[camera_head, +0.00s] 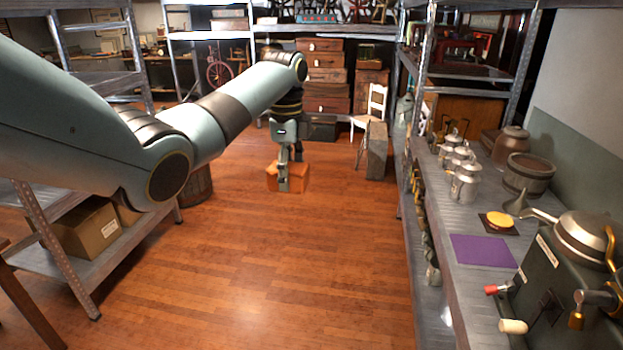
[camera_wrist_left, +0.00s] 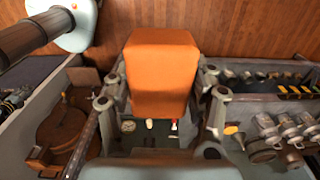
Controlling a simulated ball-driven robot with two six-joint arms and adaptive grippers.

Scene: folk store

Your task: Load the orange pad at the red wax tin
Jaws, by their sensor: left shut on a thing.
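My left gripper (camera_head: 291,172) is shut on the orange pad (camera_head: 272,177), out over the wooden floor ahead. In the left wrist view the orange pad (camera_wrist_left: 162,70) is a thick orange block with rounded edges. It sits between the two fingers of the left gripper (camera_wrist_left: 163,100), which grip its sides. I cannot make out a red wax tin in either view. My right gripper is not in view.
The right shelf carries a purple mat (camera_head: 483,250), a yellow disc (camera_head: 499,221) on a dark square, several metal pots (camera_head: 464,182) and a grey machine (camera_head: 560,275) with red and cream knobs. A white chair (camera_head: 374,105) stands at the back. The middle floor is clear.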

